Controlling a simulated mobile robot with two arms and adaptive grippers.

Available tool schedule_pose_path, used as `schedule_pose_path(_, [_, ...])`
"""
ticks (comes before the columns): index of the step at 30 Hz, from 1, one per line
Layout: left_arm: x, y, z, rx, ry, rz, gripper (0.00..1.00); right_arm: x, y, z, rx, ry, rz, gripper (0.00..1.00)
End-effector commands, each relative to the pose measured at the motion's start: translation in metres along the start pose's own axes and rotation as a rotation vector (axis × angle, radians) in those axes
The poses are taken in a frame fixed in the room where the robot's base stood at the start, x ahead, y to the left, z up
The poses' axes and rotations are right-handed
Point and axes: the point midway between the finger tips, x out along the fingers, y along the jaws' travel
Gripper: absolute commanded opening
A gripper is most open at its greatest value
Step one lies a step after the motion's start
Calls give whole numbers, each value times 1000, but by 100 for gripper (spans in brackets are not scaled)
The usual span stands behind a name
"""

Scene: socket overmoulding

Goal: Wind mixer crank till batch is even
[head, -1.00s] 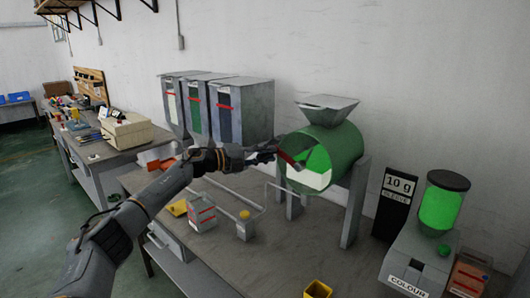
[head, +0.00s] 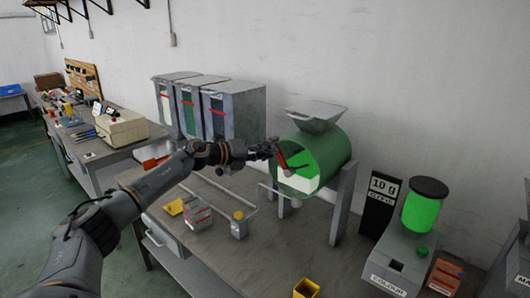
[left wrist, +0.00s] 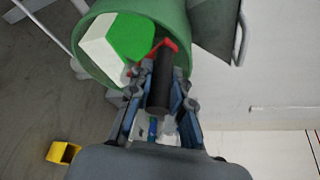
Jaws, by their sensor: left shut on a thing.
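The mixer is a green drum (head: 330,158) with a grey hopper (head: 316,118) on top, standing on grey legs. Its open end shows the batch in two separate areas, white (head: 299,183) and bright green (head: 305,167); the left wrist view shows the same white block (left wrist: 100,46) beside green (left wrist: 131,36). The red crank arm (head: 282,158) crosses the drum's front. My left gripper (head: 270,150) is shut on the crank's dark handle (left wrist: 160,82), whose far end meets the red arm (left wrist: 169,45). My right gripper is not in view.
A green colour dispenser (head: 425,207) and a black 10 g sign (head: 380,203) stand right of the mixer. A yellow cup (head: 306,288) sits near the front edge. Grey bins (head: 233,112) stand behind my arm. A small red-marked box (head: 198,217) lies below it.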

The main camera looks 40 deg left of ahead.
Motion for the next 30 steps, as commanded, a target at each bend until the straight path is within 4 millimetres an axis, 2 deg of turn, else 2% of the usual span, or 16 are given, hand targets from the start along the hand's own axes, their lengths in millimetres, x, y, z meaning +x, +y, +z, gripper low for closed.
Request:
schedule_pose_path(1, [0, -7, 3, -2, -7, -12, 0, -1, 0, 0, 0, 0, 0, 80])
schedule_pose_path(14, [0, -7, 4, -2, -9, -13, 0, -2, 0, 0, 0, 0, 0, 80])
schedule_pose_path(15, [0, -7, 4, -2, -9, -13, 26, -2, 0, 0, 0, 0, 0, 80])
schedule_pose_path(18, [0, -6, 4, -2, -7, -11, 43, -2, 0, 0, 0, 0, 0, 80])
schedule_pose_path(26, [0, -3, 2, -1, -3, -5, 43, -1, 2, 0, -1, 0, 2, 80])
schedule_pose_path(30, [-8, -1, 2, -1, -4, -2, 43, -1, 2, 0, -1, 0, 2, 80])
